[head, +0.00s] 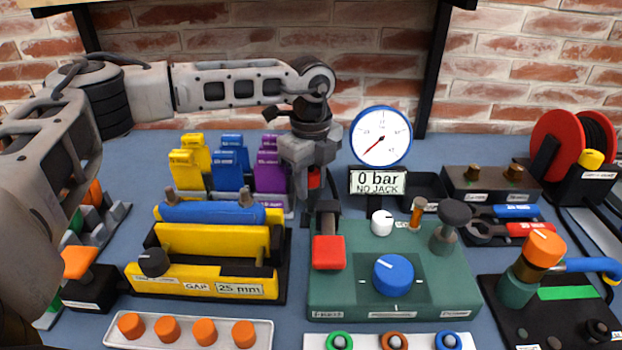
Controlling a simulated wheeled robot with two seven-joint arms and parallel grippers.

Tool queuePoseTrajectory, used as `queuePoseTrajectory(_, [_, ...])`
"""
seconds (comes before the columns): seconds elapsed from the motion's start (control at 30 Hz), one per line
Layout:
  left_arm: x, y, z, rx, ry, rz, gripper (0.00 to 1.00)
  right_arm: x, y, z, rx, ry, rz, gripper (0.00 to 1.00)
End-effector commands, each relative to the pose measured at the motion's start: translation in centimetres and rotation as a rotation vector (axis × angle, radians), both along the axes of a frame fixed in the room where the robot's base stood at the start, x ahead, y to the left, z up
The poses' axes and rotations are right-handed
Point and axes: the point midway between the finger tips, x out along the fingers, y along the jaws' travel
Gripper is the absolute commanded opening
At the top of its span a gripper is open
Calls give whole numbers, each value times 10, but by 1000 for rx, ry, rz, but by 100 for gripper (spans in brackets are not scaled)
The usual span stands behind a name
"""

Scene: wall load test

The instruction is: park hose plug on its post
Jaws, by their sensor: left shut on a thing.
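My left gripper (308,160) comes in from the upper left and hangs over the back edge of the green panel (350,290). It is shut on a small red piece (314,178), perhaps the hose plug; the fingers hide most of it. A black block (326,208) stands just below and in front of it, above a red block (328,252); I cannot tell whether the held piece touches it. On the panel are a copper-coloured post (417,212) and a dark post with a black cap (452,220). I cannot tell which post is the plug's. My right gripper is not in view.
A round gauge (381,136) and a sign reading 0 bar, NO JACK (377,182) stand behind the panel. Yellow, blue and purple blocks (230,170) stand close left of the gripper. A yellow fixture (205,275) is front left. A red reel (560,140) is far right.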

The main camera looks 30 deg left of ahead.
Motion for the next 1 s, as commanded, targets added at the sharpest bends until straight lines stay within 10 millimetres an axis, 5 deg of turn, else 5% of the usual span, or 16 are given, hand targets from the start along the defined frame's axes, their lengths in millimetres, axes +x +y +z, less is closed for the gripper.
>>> queuePoseTrajectory(1.0, [0, 0, -24, 0, -1, 0, 4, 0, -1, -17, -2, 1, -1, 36])
